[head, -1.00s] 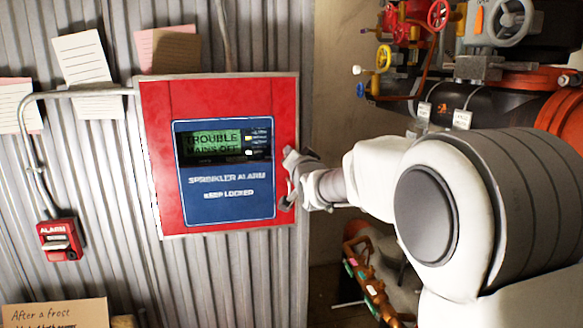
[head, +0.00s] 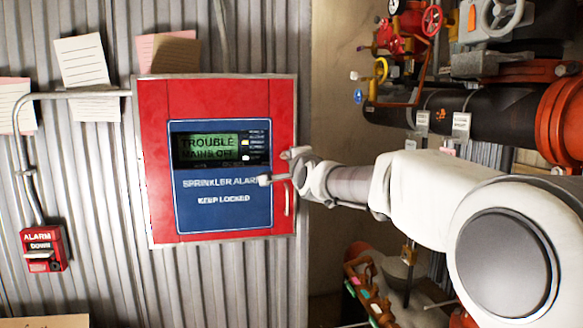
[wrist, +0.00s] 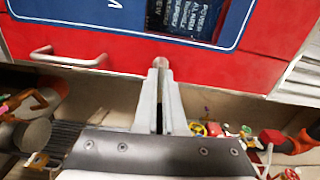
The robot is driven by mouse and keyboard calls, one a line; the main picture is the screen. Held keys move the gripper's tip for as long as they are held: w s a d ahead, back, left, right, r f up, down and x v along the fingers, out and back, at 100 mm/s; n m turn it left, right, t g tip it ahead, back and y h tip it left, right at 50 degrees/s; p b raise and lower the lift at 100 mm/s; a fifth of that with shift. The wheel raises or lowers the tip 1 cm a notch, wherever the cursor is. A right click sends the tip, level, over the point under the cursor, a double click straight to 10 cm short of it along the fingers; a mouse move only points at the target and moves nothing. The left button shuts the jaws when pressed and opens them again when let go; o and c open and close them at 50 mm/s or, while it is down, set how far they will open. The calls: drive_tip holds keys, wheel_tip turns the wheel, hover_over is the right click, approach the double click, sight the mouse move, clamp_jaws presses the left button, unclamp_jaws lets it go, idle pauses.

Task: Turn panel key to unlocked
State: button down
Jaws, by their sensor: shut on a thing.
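The red alarm panel (head: 155,160) has a blue front plate (head: 222,215) and a small screen reading "TROUBLE MAINS OFF". My gripper (head: 280,167) is at the panel's right side, just above its handle (head: 287,198). In the wrist view my gripper (wrist: 160,70) has its fingertips close together at the red door, beside the blue plate's edge. A small rounded metal piece, seemingly the panel key (wrist: 160,62), shows between the tips. The fingers hide most of it, and I cannot tell which way it is turned.
The metal handle also shows in the wrist view (wrist: 68,59), left of the fingers. A red alarm box (head: 44,249) hangs on the corrugated wall at left. Dark pipes (head: 490,115) with valves and tags fill the upper right.

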drive_tip(key=shift+m+b, duration=0.35)
drive_tip(key=shift+m, duration=0.15)
drive_tip(key=c, duration=1)
unclamp_jaws()
drive_tip(key=shift+s, duration=0.2)
